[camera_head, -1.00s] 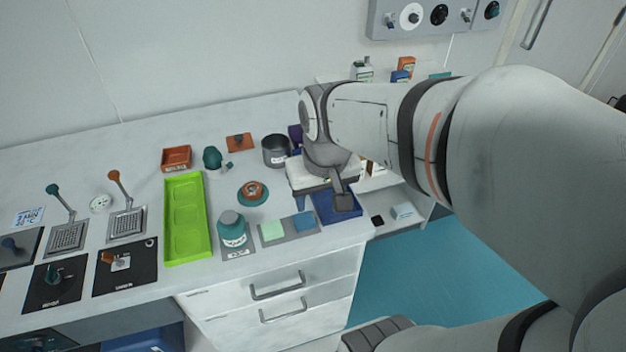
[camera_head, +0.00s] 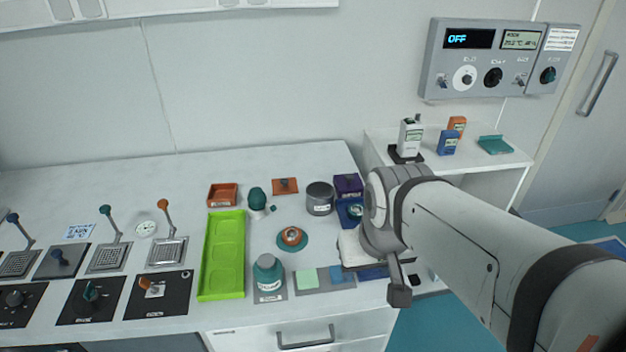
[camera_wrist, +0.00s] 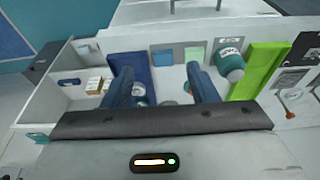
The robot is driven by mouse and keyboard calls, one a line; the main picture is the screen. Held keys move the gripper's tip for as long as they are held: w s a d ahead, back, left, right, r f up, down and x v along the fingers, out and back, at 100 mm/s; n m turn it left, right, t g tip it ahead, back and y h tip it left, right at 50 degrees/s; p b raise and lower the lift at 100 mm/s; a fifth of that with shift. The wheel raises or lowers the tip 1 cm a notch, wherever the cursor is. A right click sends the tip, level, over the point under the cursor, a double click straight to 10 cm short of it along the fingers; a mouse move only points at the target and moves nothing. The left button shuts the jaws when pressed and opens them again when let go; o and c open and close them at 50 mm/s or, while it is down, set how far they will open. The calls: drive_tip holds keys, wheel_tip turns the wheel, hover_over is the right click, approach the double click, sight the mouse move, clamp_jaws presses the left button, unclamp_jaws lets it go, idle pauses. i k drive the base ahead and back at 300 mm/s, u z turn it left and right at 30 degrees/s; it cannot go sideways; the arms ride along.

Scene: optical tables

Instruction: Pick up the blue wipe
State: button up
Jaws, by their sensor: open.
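The blue wipe (camera_head: 341,274) is a small flat square on a grey mat (camera_head: 313,285), just right of a pale green square (camera_head: 307,279). In the wrist view the blue wipe (camera_wrist: 162,58) shows beyond the space between my fingers, with the green square (camera_wrist: 194,54) beside it. My gripper (camera_wrist: 163,78) is open and empty. In the head view my gripper (camera_head: 400,294) is at the bench's front right, to the right of the blue wipe and apart from it.
A dark blue tray (camera_head: 373,272) is right of the mat, partly hidden by my arm. A grey pot (camera_head: 320,198) stands behind.

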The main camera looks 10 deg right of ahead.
sight(335, 271)
drive_tip(key=u, duration=1.3)
drive_tip(key=k, duration=1.4)
drive_tip(key=z, duration=0.65)
drive_tip(key=i, duration=1)
drive_tip(key=z, duration=0.05)
